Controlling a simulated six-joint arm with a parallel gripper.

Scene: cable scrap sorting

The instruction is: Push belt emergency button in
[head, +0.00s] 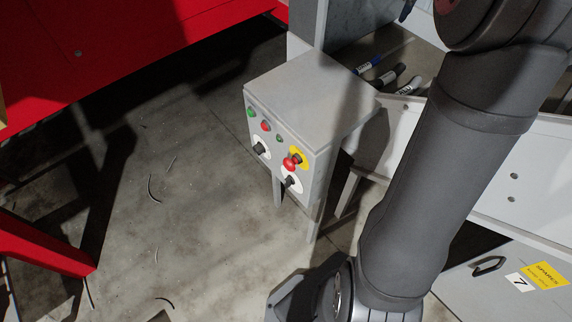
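The belt control box (311,95) is a grey box on a post, near the middle of the head view. Its front panel carries a red mushroom-shaped emergency button (291,162) on a yellow backing (299,153). I cannot tell whether the button is in or out. Also on the panel are a green button (251,113), a red button (266,126), a small green one (280,138) and two black knobs on white discs. My arm comes down at the right, and its lower end is below and right of the box. My gripper's fingers are not visible.
Red machinery (120,40) stands at the upper left, with a red beam (45,248) at the lower left. A grey-white conveyor frame (525,170) is behind my arm. The concrete floor (190,190) left of the box is open, with a few thin cable scraps.

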